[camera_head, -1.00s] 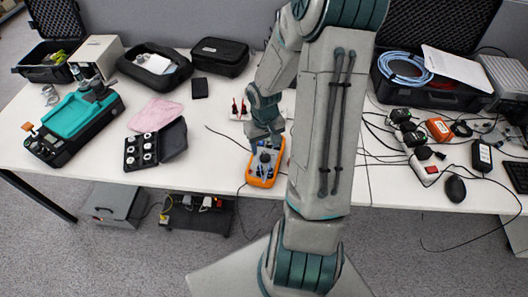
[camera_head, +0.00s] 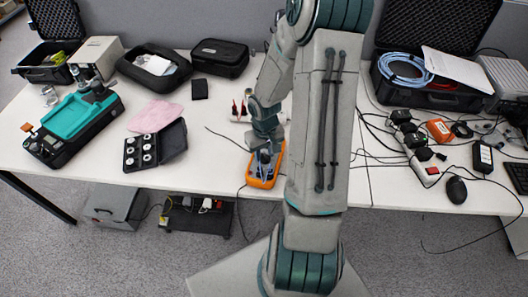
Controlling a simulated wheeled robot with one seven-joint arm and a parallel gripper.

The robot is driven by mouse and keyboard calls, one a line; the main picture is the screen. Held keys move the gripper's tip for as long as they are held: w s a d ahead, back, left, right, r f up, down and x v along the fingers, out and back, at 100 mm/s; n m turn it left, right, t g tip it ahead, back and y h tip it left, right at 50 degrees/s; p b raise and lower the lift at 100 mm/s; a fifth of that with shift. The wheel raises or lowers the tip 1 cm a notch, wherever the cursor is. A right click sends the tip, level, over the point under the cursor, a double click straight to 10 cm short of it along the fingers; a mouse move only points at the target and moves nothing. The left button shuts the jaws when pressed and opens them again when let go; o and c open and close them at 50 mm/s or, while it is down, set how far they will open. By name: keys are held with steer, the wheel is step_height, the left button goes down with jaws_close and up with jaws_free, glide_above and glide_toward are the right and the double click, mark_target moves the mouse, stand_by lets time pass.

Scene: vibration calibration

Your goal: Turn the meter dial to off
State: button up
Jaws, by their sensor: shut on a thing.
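The meter (camera_head: 258,182) is orange with a grey face and lies on the white table near its front edge, just left of my arm. My gripper (camera_head: 265,156) points down over the meter's middle, where the dial sits. It is shut on the dial, which is mostly hidden behind the fingers. The dial's pointer position is too small and covered to read. My own arm hides the table to the right of the meter.
Red and black probes (camera_head: 239,108) lie behind the meter, with a thin cable nearby. A black case of round weights (camera_head: 150,148) is to the left. A power strip (camera_head: 424,168) and cables crowd the right. The table (camera_head: 215,165) is bare just left of the meter.

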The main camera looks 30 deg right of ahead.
mark_target(264, 155)
steer(key=shift+n, duration=0.3)
steer(key=n+p, duration=0.1)
steer(key=n, duration=0.2)
steer(key=shift+r, duration=0.1)
steer(key=shift+a+n+p, duration=0.1)
steer(key=shift+n+p, duration=0.65)
steer(key=shift+n, duration=1.25)
steer(key=o, duration=1)
steer(key=shift+c, duration=0.2)
step_height(264, 155, up, 14)
steer(key=p, duration=0.2)
